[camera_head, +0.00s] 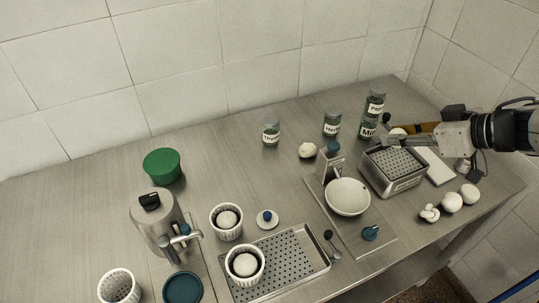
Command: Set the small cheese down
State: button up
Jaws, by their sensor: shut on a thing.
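My gripper (402,140) reaches in from the right, above the far edge of a square metal perforated basket (393,187). A small pale round thing (397,131), which looks like the small cheese, shows at its fingertips, partly hidden by the gripper. The gripper is shut on it. I cannot tell whether the cheese touches anything below. Other white rounds sit in white ribbed baskets at the front left, one in this basket (240,228) and one in another basket (260,276).
A white bowl (347,198) is left of the metal basket. Several white lumps (452,202) lie at the right. A perforated tray (290,244), steel pot (153,222) and green tub (162,167) stand further left. The back left counter is clear.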

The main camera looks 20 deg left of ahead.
jog(key=w+a+n+g, duration=0.1)
jog(key=w+a, duration=0.1)
jog(key=a, duration=1.1)
jog(key=w+a+n+g, duration=0.1)
jog(key=w+a, duration=0.1)
jog(key=a, duration=1.1)
jog(key=s+a+n+g+y, duration=0.1)
jog(key=s+a, duration=0.4)
jog(key=a, duration=0.7)
jog(key=s+a+n, duration=0.1)
jog(key=s+a, duration=0.4)
jog(key=a, duration=0.8)
notch_tip(320, 180, down, 11)
jog(key=shift+w+d, duration=0.3)
jog(key=shift+w, duration=0.05)
jog(key=shift+f, duration=3)
jog(key=shift+f, duration=0.1)
